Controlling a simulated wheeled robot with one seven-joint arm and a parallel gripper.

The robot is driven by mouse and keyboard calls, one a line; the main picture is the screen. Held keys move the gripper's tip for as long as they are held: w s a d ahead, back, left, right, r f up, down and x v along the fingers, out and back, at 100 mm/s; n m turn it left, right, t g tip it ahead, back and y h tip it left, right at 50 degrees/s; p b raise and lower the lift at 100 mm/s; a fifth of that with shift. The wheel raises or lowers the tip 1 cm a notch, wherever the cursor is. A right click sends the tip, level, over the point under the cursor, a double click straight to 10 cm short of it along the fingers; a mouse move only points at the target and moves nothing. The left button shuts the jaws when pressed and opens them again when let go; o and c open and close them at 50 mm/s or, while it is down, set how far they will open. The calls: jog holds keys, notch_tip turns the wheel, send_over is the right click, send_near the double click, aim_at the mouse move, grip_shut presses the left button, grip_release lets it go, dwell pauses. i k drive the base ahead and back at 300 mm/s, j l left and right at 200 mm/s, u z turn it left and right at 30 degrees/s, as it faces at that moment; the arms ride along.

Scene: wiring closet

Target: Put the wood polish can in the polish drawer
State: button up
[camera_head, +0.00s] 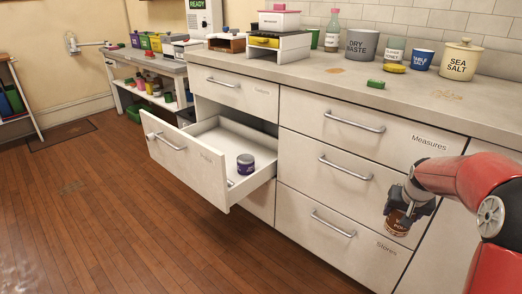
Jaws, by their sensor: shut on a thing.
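The open drawer (185,165) sticks out of the cabinet at the left, below the drawer labelled "Cutlery" or similar. The small word on its front is too blurred to read surely. A short purple can (245,164) stands upright inside it, toward its right side. My gripper (397,213) is at the right, in front of the closed drawer labelled "Stores". It points down and is shut on a brown-orange can (397,227) with a dark top part, whose label I cannot read fully. The gripper's fingers hide the can's upper part. The held can is well right of the open drawer.
The closed drawers (340,165) have bar handles that stick out between my gripper and the open drawer. The countertop (310,75) above holds jars, a bottle, a green block (376,84) and a stove-like stand. The wooden floor (110,220) in front is clear.

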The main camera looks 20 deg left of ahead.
aim_at(227, 161)
jog(key=i+j+u, duration=0.2)
jog(key=i+j, duration=0.15)
jog(key=j, duration=0.3)
jog(key=i+j+u, duration=0.15)
jog(key=i+j, duration=0.25)
jog(key=j, duration=0.2)
jog(key=i+j+u, duration=0.2)
jog(key=i+j, duration=0.25)
jog(key=i+l, duration=0.2)
jog(key=i, duration=0.3)
